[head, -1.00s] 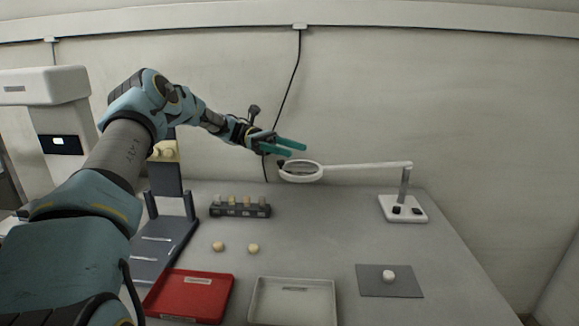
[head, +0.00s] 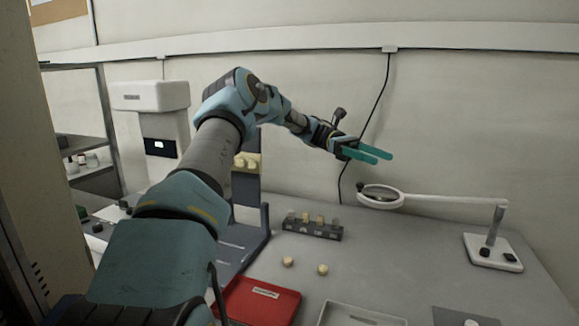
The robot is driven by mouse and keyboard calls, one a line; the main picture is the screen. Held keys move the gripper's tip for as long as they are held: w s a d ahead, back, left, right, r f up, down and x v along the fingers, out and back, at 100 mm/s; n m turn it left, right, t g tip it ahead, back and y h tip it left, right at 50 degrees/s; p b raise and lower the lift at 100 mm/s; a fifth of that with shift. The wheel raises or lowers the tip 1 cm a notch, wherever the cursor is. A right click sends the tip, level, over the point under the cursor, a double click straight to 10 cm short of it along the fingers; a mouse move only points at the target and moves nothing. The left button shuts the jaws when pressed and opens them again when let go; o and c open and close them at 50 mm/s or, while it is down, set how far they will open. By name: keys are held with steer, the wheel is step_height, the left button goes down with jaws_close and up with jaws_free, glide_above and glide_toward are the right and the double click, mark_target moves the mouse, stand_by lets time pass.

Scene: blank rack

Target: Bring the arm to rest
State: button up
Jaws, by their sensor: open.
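My gripper (head: 376,153) is at the end of my raised arm, in the air above the back of the grey table (head: 405,260). Its two teal fingers are apart and nothing shows between them. In the picture it sits just above the ring of a white magnifier lamp (head: 381,196); I cannot tell the exact gap in depth. My arm reaches from the lower left up to an elbow and then out to the right.
A dark rack (head: 313,231) with several small blanks stands below the gripper. Two pale blanks (head: 288,262) (head: 322,269) lie in front of it. A red tray (head: 258,300), a pale tray (head: 362,314) and a dark mat (head: 466,316) line the front. A white machine (head: 150,96) stands at left.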

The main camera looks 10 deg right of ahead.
steer(key=s+a+f+t+y, duration=0.45)
steer(key=a+f+t, duration=0.5)
steer(key=a, duration=0.25)
steer(key=s+a+f+m+t+y, duration=0.1)
steer(key=s+a+m+t, duration=0.2)
steer(key=a, duration=0.8)
steer(key=s+a+f+m+t+y, duration=0.2)
steer(key=s+a+m+t, duration=0.1)
steer(key=a, duration=0.8)
steer(key=shift+s+a+f+m+t+p, duration=0.2)
steer(key=shift+s+a+m+t+p, duration=0.2)
steer(key=shift+s+t, duration=0.55)
